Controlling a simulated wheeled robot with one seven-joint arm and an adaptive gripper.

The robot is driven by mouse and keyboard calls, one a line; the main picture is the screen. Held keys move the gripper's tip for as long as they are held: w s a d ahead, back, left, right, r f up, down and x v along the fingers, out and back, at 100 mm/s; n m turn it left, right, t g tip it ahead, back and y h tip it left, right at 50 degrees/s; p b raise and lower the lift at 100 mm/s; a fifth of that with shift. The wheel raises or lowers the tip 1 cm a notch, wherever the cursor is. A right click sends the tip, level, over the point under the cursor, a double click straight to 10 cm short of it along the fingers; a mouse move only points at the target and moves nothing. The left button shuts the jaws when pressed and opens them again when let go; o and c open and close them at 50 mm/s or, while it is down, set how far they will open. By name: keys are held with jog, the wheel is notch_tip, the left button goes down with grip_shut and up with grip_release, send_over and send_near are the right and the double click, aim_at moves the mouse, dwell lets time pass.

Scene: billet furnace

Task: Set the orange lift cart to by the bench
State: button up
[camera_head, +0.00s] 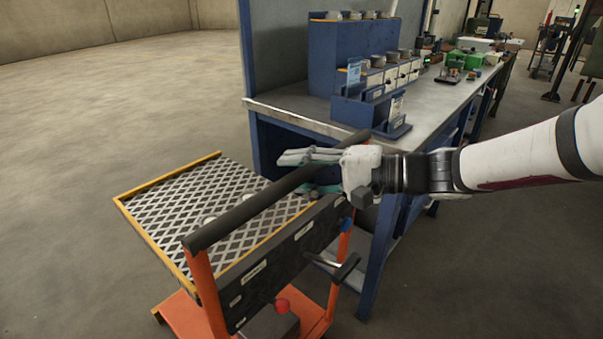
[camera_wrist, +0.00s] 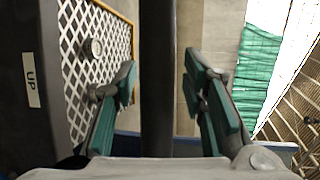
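The orange lift cart (camera_head: 203,292) stands at the lower left of the head view, with orange posts, a diamond-patterned platform and a black push bar (camera_head: 236,217). The bench (camera_head: 292,117) is just beyond the cart's right side, with blue legs and a grey top. My gripper (camera_head: 308,172) is at the right end of the push bar. In the wrist view, the push bar (camera_wrist: 158,40) runs between the two green-padded fingers of my gripper (camera_wrist: 159,85). Gaps show on both sides of the bar, so the fingers are around it but apart from it.
Blue bins and a rack (camera_head: 350,60) stand on the bench top, with green boxes (camera_head: 465,59) farther back. A bench leg (camera_head: 378,262) stands close to the cart's right post. The concrete floor (camera_head: 110,90) at the left and back is clear.

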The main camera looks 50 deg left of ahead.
jog(key=shift+w, duration=0.1)
jog(key=shift+w+d, duration=0.3)
jog(key=shift+d, duration=0.1)
jog(key=v, duration=1.1)
jog(key=shift+s+r, duration=0.1)
